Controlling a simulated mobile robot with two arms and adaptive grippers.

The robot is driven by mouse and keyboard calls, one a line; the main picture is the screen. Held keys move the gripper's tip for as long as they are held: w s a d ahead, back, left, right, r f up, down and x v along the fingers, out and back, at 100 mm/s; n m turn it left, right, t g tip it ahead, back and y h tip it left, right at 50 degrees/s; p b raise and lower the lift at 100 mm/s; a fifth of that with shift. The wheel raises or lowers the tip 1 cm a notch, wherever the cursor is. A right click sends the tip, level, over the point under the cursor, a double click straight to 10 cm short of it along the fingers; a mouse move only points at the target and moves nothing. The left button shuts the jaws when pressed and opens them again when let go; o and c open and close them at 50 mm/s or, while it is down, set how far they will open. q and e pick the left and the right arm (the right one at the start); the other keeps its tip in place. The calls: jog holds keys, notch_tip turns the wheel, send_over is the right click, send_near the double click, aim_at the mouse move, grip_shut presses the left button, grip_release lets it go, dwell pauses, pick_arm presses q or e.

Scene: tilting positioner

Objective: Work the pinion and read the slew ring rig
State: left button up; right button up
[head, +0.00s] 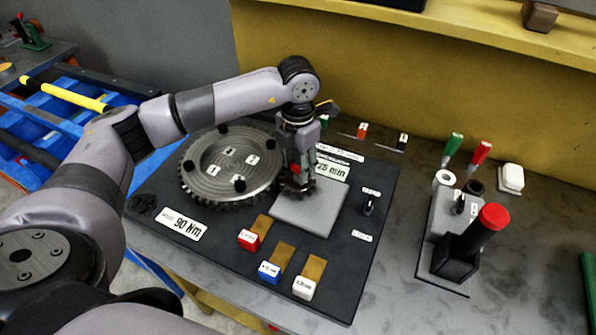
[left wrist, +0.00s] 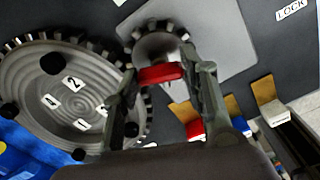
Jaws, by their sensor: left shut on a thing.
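The slew ring (head: 205,165) is a dark toothed disc with numbered labels and black knobs, lying on the black base board (head: 200,258). It also shows at the left of the left wrist view (left wrist: 30,92). The small toothed pinion (left wrist: 150,45) sits beside the ring's teeth over a grey plate (head: 305,215). My left gripper (head: 298,184) points down over the pinion. In the left wrist view its fingers are shut on a red bar (left wrist: 160,73) that stands out over the pinion. The pinion is mostly hidden in the head view. My right gripper is not in view.
Red (head: 249,239), blue (head: 269,272) and white (head: 304,287) blocks sit at the board's front. A small lever (head: 368,206) stands at its right. A "90 Nm" plate (head: 182,224) lies front left. A grey stand (head: 444,222) and a red-capped black cylinder (head: 485,230) are to the right.

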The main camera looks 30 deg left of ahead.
aim_at(298, 167)
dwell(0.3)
pick_arm(q)
jog(key=o, duration=1.2)
jog(key=shift+c, duration=0.2)
jog(key=shift+r, duration=0.2)
notch_tip(298, 167, up, 12)
jog(key=shift+f, duration=0.15)
